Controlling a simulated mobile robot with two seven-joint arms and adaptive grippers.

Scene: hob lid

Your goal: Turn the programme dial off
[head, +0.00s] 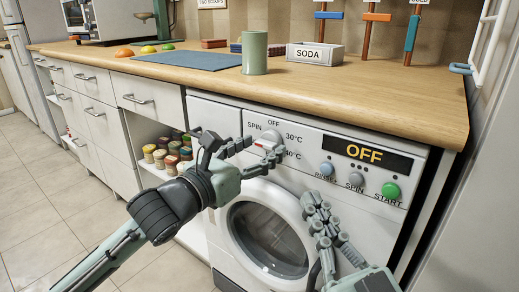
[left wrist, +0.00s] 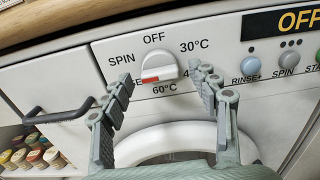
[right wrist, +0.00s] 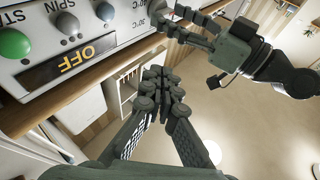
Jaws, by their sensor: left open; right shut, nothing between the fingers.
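The programme dial (head: 268,138) is a white knob on the washing machine's front panel.
The display (head: 366,153) reads OFF. Rinse+ (head: 327,169), spin (head: 356,179) and green start (head: 391,190) buttons sit right of the dial. The worktop edge (head: 330,111) overhangs above. A drawer handle (left wrist: 60,112) and jars (head: 170,155) lie to the left.

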